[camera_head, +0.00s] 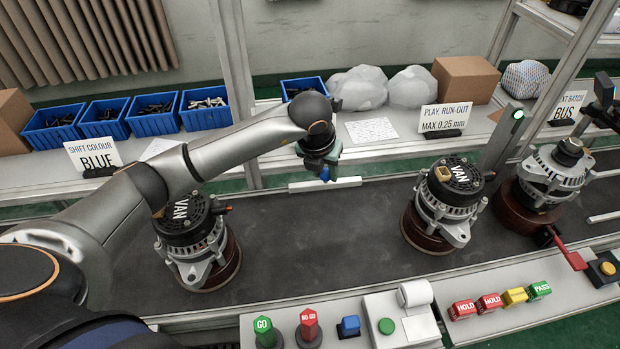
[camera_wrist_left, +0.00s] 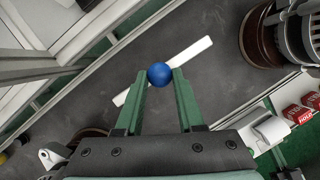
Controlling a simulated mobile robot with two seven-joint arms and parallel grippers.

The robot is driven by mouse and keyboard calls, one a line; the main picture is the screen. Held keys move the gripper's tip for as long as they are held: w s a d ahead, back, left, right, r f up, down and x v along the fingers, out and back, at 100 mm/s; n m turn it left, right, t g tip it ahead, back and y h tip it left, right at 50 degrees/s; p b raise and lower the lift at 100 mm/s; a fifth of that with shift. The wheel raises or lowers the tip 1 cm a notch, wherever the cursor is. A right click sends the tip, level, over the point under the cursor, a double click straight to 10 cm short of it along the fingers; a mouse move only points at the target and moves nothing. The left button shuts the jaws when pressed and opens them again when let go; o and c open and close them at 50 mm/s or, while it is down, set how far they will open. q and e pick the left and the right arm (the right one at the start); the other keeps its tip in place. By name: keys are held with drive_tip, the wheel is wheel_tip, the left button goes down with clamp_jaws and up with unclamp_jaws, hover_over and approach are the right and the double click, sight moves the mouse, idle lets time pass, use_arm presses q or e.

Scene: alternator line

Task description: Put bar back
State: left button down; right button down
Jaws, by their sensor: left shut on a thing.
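The bar is a white strip (camera_head: 345,183) with a blue ball knob (camera_wrist_left: 160,74) on its middle. In the head view it lies across the far edge of the dark conveyor belt (camera_head: 310,235). My left gripper (camera_head: 322,172) is above it, pointing down, with green fingers shut on the knob. In the left wrist view the knob sits between the fingertips and the white strip (camera_wrist_left: 192,55) runs diagonally beyond them, over the belt. I cannot tell whether the bar touches the surface beneath. My right gripper is not in view.
Alternators stand on the belt at left (camera_head: 192,240), centre right (camera_head: 447,205) and right (camera_head: 555,175). Blue bins (camera_head: 155,118) and sign cards (camera_head: 443,118) line the back shelf. Buttons (camera_head: 308,325) and coloured blocks (camera_head: 490,303) are along the front. The belt's middle is clear.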

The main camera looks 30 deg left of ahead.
use_arm(q)
drive_tip(key=w+a+f, duration=0.1)
drive_tip(key=a+f, duration=0.1)
drive_tip(key=w+a+f, duration=0.1)
drive_tip(key=w+f, duration=0.1)
drive_tip(key=w+a+f, duration=0.1)
drive_tip(key=a+f, duration=0.1)
drive_tip(key=f, duration=0.1)
drive_tip(key=shift+w+a+p, duration=0.2)
drive_tip(key=shift+a+p, duration=0.15)
drive_tip(key=shift+p, duration=0.05)
wheel_tip(320, 180, down, 2)
drive_tip(key=shift+f+p, duration=0.1)
drive_tip(key=shift+p, duration=0.3)
drive_tip(key=shift+a+f, duration=0.1)
drive_tip(key=shift+f, duration=0.35)
drive_tip(key=shift+f, duration=0.1)
drive_tip(key=c, duration=0.5)
unclamp_jaws()
